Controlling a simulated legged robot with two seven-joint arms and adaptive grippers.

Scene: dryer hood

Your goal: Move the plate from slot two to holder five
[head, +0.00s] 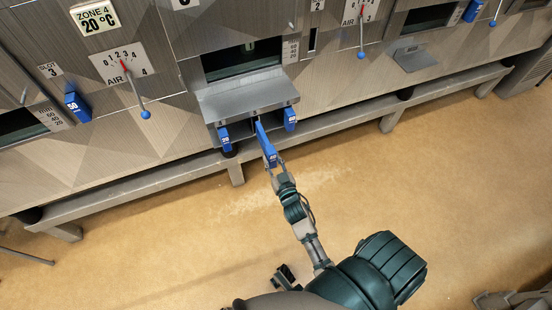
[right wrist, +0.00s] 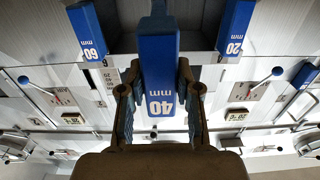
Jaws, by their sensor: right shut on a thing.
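My right gripper (head: 272,166) is shut on a blue plate marked 40 mm (head: 266,144). In the right wrist view the plate (right wrist: 159,75) stands between the two fingers (right wrist: 158,98). Its far end reaches up to the grey ledge (head: 250,96) below the hood window; I cannot tell whether it sits in a holder there or is clear of it. A blue 20 mm plate (head: 224,138) hangs under the ledge to its left, and a blue 60 mm plate (head: 290,118) to its right. The "2" label (head: 317,4) is above a dark narrow slot (head: 312,39).
A blue 50 mm plate (head: 76,105) is at slot 3 on the left. Levers with blue knobs (head: 145,114) (head: 361,55) stick out of the panel. A low metal rail (head: 140,182) runs along the front. The tan floor (head: 440,190) is open.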

